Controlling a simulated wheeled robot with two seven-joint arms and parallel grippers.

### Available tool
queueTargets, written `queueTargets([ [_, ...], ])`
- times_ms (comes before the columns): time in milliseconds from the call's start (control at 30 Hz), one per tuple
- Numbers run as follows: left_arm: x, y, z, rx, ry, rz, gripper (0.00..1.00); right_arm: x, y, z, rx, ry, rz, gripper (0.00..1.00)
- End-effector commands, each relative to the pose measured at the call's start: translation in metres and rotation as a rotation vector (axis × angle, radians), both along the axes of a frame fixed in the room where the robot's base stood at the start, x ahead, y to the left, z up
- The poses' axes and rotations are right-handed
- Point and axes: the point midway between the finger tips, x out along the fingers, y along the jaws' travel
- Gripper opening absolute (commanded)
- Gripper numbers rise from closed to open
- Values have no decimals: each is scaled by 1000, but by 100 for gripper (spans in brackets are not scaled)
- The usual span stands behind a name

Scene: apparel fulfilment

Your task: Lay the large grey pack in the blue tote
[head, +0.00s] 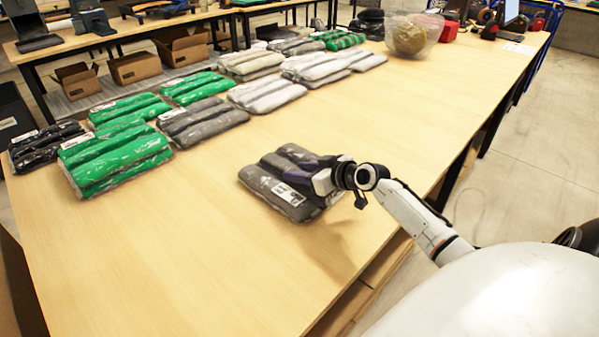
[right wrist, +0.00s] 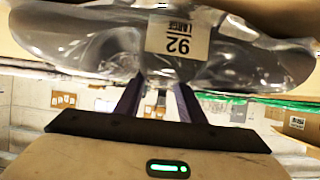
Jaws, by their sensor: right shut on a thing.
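A large grey pack (head: 275,190), in clear film with a white label, is at the middle of the wooden table, apart from the other packs. In the right wrist view the pack (right wrist: 85,45) spans the top, its label reading "92 LARGE" upside down. My right gripper (head: 303,172) is shut on the pack's near right side; its dark fingers (right wrist: 158,95) meet the film below the label. A shadow falls to the pack's lower right; I cannot tell whether it clears the table. My left gripper is not in view. I see no blue tote.
Rows of green (head: 115,157), grey (head: 202,122) and black (head: 45,146) packs cover the table's far left side. A clear bag with a brownish round thing (head: 410,38) stands at the far end. The table's front left (head: 150,270) is bare.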

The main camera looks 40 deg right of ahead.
Motion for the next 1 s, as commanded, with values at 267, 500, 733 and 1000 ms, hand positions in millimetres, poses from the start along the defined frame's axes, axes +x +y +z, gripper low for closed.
queueTargets([
  [267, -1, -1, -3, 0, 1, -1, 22, 0, 0, -4, 0, 0, 0, 37],
  [500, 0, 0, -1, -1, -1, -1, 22, 0, 0, -2, 0, 0, 0, 54],
  [733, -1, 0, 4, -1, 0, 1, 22, -1, 0, 3, 0, 0, 0, 54],
  [1000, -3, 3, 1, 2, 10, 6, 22, -44, -4, 20, -2, 4, 1, 54],
])
